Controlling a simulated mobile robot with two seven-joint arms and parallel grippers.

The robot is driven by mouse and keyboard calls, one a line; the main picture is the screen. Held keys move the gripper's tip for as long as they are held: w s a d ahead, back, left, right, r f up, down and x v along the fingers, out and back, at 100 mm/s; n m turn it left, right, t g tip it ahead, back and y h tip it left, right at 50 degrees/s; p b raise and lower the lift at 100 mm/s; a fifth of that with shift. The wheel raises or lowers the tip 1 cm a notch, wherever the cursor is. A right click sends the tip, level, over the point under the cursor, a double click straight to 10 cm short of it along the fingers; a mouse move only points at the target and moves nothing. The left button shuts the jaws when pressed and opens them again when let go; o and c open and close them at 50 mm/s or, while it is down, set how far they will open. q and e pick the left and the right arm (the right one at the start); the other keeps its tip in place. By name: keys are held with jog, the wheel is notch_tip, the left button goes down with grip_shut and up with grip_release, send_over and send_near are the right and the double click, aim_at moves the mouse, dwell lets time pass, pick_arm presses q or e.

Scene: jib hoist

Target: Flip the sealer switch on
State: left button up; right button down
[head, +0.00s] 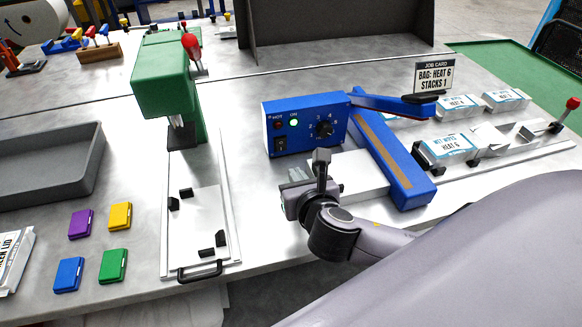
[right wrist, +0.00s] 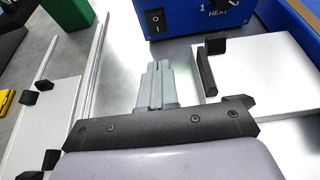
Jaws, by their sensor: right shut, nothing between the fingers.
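The blue sealer (head: 305,122) stands on the bench, with a long blue arm raised at its right. Its black rocker switch (head: 281,143) is at the lower left of the front panel; it also shows in the right wrist view (right wrist: 155,20), marked I above and O below. The small green lamp (head: 294,122) above the switch looks brightly lit. My right gripper (head: 297,175) is in front of and below the switch, apart from it. Its fingers (right wrist: 157,82) are shut and empty, pointing toward the panel. My left gripper is out of view.
A pale plate (head: 350,175) lies right of my gripper, before the sealer. A green press (head: 168,80) and its white slide plate (head: 196,215) stand at the left. A job card (head: 433,77) reads heat 6, stacks 1. White packs (head: 450,146) lie at the right.

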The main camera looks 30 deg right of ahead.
jog(key=shift+f+v, duration=0.1)
jog(key=shift+v, duration=0.9)
jog(key=shift+f+v, duration=0.15)
jog(key=shift+v, duration=0.9)
